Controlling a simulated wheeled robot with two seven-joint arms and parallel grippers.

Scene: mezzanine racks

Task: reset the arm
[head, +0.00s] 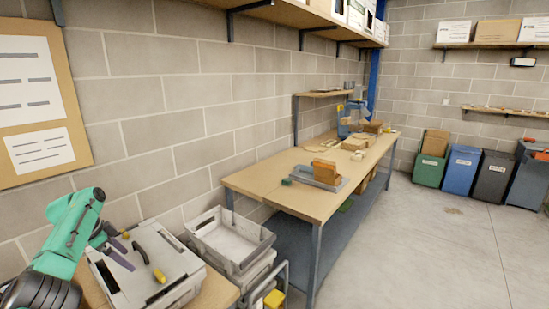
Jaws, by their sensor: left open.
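My left arm, green with dark joints, comes in from the lower left. Its left gripper (126,251) is open and empty, with its fingers pointing right. It shows over or close in front of a grey lidded box (172,277); I cannot tell whether it touches the box. My right gripper is not in view.
Open grey crates (228,240) stand right of the box. A long wooden workbench (255,182) runs along the block wall, bearing a cardboard piece on a grey tray (318,183). Coloured bins (462,165) line the far wall. The concrete floor (430,240) at right is clear.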

